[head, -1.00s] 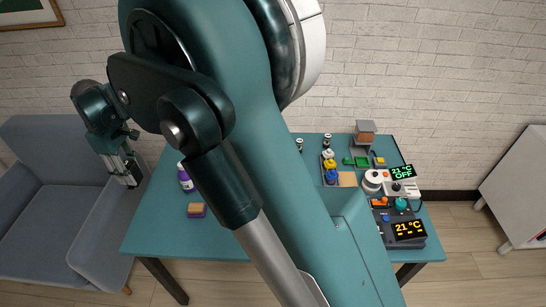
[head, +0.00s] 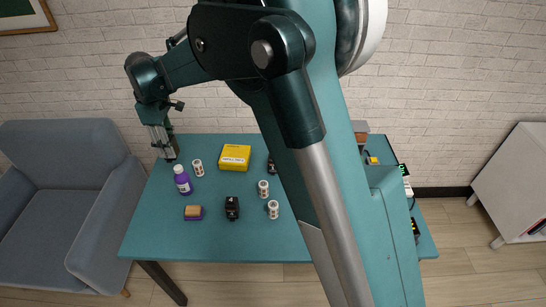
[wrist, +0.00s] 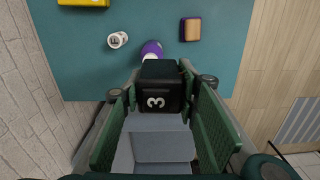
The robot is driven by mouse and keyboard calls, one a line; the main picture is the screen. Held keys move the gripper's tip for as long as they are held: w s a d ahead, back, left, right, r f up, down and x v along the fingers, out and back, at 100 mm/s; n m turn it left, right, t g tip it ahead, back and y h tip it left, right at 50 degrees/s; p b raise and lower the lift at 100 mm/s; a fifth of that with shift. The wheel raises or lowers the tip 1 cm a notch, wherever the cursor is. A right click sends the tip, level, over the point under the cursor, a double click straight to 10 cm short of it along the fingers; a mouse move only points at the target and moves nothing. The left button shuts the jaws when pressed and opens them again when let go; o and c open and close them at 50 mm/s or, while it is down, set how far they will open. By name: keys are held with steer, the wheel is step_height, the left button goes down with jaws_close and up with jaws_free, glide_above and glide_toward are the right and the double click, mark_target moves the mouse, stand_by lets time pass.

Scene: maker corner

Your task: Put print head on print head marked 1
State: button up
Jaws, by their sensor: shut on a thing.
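My gripper (head: 168,152) is at the back left corner of the table, above it or its edge. In the wrist view my gripper (wrist: 158,88) is shut on a black print head (wrist: 158,98) whose face carries a white "3". Another black print head (head: 232,207) stands on the table's front middle in the head view. A further black item (head: 271,165), perhaps a print head, is partly hidden behind my arm. I cannot read a "1" on either.
A purple bottle (head: 183,182), a white marked cylinder (head: 197,168) and a sponge-like block (head: 194,212) stand near the gripper's side. A yellow box (head: 235,156) lies at the back. Two more cylinders (head: 263,189) stand mid-table. My arm hides much of the right side.

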steer(key=w+d+p, duration=0.1)
steer(key=w+d, duration=0.4)
steer(key=d, duration=0.4)
steer(key=w+d+p, duration=0.2)
steer(key=w+d, duration=0.3)
steer(key=d, duration=0.5)
steer(key=p, duration=0.2)
glide_above(273, 164)
steer(key=w, duration=0.3)
steer(key=shift+n, duration=0.3)
steer(key=shift+s+d+f, duration=0.1)
steer(key=shift+f, duration=1.15)
steer(key=shift+s+f, duration=0.1)
steer(key=shift+f, duration=1.1)
steer(key=shift+f, duration=0.1)
steer(key=shift+f, duration=3.05)
steer(key=shift+f, duration=1.85)
steer(key=shift+f+b, duration=0.15)
steer(key=shift+b, duration=0.15)
